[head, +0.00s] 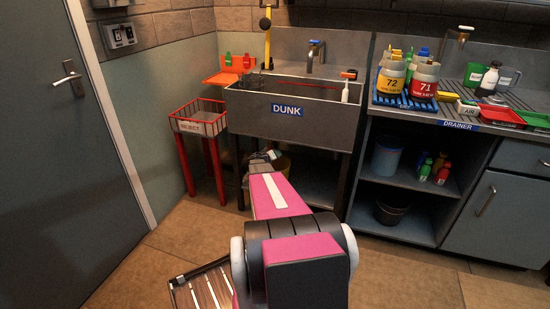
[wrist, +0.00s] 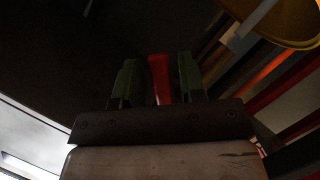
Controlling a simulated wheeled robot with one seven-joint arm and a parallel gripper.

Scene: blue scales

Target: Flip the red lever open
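The red lever (wrist: 160,75) shows in the wrist view as a narrow upright red bar. It is between the two dark green fingers of my gripper (wrist: 157,78), with a small dark gap on each side. My gripper is open around it, and I see no clear contact. In the head view my gripper (head: 262,157) is low under the front of the sink marked DUNK (head: 330,128). The lever is not visible in the head view, hidden by my arm or the sink. The lever's mount is too dark to make out.
A red-legged REJECT basket (head: 200,128) stands left of the sink. A yellowish round container (wrist: 285,22) is at upper right in the wrist view. The drainer counter (head: 455,122) with jars is at right. A slatted crate (head: 203,290) lies on the floor.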

